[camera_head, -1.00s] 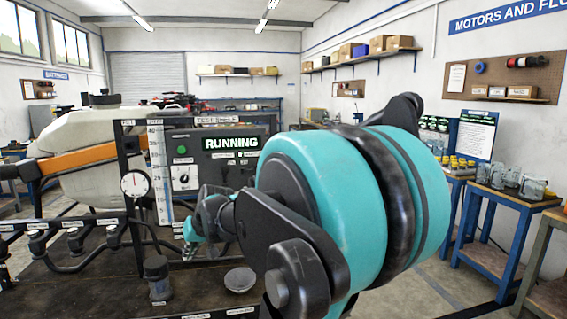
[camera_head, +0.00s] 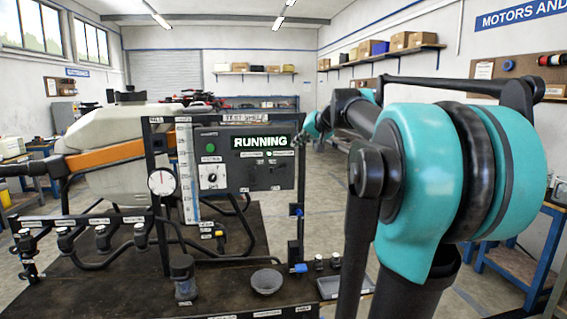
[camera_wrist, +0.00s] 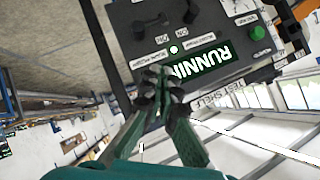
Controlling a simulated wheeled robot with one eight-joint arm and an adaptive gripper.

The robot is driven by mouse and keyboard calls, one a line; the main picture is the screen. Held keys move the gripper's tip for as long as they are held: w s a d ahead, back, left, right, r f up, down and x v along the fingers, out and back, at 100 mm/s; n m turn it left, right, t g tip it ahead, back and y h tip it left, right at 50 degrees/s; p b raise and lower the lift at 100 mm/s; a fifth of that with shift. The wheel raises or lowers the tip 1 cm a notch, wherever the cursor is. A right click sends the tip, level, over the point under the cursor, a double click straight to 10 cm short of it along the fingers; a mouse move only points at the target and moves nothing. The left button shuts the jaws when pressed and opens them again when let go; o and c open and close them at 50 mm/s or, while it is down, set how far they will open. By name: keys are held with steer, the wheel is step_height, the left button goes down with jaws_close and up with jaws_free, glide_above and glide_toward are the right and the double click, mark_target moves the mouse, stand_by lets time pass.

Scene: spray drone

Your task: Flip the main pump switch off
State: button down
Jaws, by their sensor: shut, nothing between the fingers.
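The dark control panel (camera_head: 222,185) stands in the middle of the head view, with a lit green RUNNING display (camera_head: 262,142). In the wrist view the display (camera_wrist: 195,62) appears upside down. Two dark switches show on the panel in the wrist view, one (camera_wrist: 148,28) nearer the panel's edge and the other (camera_wrist: 189,12) further in. Their labels are too small to tell which is the main pump switch. My gripper (camera_wrist: 160,72) is shut and empty, its fingertips over the end of the display.
A green button (camera_head: 210,147) and a round selector knob (camera_head: 212,178) sit on the panel's left. A pressure gauge (camera_head: 161,182), a dark bench (camera_head: 120,285) with hoses, and a bowl (camera_head: 266,281) are close by. The floor right of the bench is partly clear.

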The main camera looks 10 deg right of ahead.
steer(key=shift+w, duration=0.1)
steer(key=shift+s+a+f+x, duration=0.2)
steer(key=shift+s+f+x, duration=0.1)
steer(key=shift+x, duration=1.85)
steer(key=shift+s+a+f+x, duration=0.25)
steer(key=shift+s+f+x, duration=0.1)
steer(key=shift+x, duration=1.8)
steer(key=shift+s+a+f+x, duration=0.2)
steer(key=shift+s+f+x, duration=0.1)
steer(key=shift+x, duration=1.85)
